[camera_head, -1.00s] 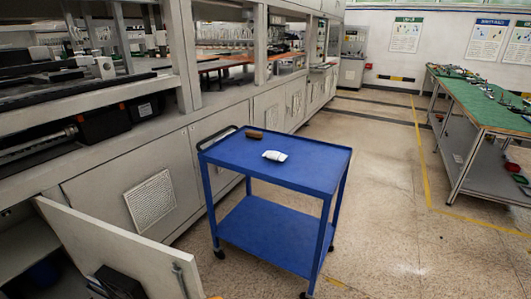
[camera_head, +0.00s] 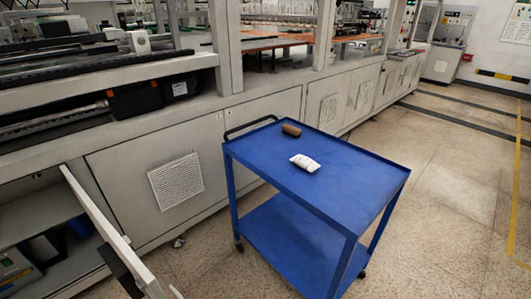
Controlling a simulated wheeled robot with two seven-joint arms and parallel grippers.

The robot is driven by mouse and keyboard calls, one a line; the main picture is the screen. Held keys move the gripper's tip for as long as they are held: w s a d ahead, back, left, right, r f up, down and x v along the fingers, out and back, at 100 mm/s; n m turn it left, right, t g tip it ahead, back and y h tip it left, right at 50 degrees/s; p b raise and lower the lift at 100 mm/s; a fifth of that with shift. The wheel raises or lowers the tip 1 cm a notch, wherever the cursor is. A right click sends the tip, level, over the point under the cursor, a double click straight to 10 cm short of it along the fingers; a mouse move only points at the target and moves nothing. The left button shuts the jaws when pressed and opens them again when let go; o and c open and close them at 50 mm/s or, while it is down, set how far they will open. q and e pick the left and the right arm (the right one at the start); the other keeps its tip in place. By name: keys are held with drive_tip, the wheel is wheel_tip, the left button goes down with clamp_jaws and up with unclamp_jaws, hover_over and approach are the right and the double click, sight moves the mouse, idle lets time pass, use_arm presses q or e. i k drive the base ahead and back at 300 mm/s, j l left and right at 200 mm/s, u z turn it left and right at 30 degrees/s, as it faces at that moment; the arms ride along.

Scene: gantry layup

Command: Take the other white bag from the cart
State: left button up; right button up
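A blue two-shelf cart (camera_head: 350,175) stands in the middle of the view, its black handle at the back left. One white bag (camera_head: 305,163) lies on the cart's top shelf, left of the middle. A small brown object (camera_head: 291,129) lies behind it near the handle. The lower shelf looks empty where it shows. Neither of my grippers is in view.
A long grey machine (camera_head: 270,105) with cabinet doors runs behind the cart. An open cabinet door (camera_head: 105,225) juts out at the lower left, in front of a compartment holding dark items. The floor (camera_head: 440,220) right of the cart is clear.

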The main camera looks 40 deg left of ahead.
sight(304, 162)
drive_tip(key=i+j+z, duration=0.25)
drive_tip(key=i+j, duration=0.65)
drive_tip(key=j+z, duration=0.1)
drive_tip(key=j, duration=0.25)
drive_tip(key=i, duration=0.05)
